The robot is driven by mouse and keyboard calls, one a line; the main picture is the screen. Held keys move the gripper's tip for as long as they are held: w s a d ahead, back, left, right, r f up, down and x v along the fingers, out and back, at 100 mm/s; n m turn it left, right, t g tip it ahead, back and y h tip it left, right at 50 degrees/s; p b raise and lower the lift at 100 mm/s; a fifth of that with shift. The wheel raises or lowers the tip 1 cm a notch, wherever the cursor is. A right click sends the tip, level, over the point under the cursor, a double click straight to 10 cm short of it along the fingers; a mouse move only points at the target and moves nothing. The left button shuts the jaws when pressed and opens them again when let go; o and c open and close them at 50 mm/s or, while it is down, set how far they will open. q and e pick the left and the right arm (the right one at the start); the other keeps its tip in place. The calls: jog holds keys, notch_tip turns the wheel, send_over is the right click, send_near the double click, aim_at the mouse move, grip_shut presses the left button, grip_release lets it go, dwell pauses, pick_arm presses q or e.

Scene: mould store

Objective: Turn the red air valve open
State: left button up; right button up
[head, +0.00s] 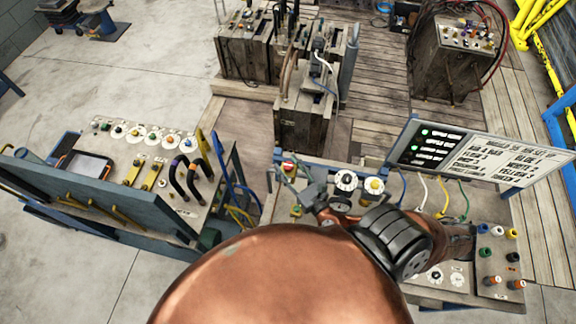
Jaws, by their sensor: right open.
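A small red-and-white round part (288,167) shows at the back left corner of the right-hand control bench (340,177). It may be the red air valve, but it is too small and partly covered to tell its handle position. My right gripper (293,182) is open, with its fingers close to this red part. I cannot tell whether they touch it. My copper-coloured right arm hides much of the bench front. My left gripper is not in view.
Two dials (346,181) sit right of the gripper. A sign board (490,157) stands at the bench's back edge. A left-hand bench (150,165) holds several knobs and black handles. Coloured plugs (490,254) sit at right. Wooden cabinets (300,115) stand behind.

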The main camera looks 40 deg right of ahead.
jog(key=s+a, duration=0.1)
jog(key=s, duration=1.1)
jog(key=shift+w+a, duration=0.1)
jog(key=shift+a, duration=0.1)
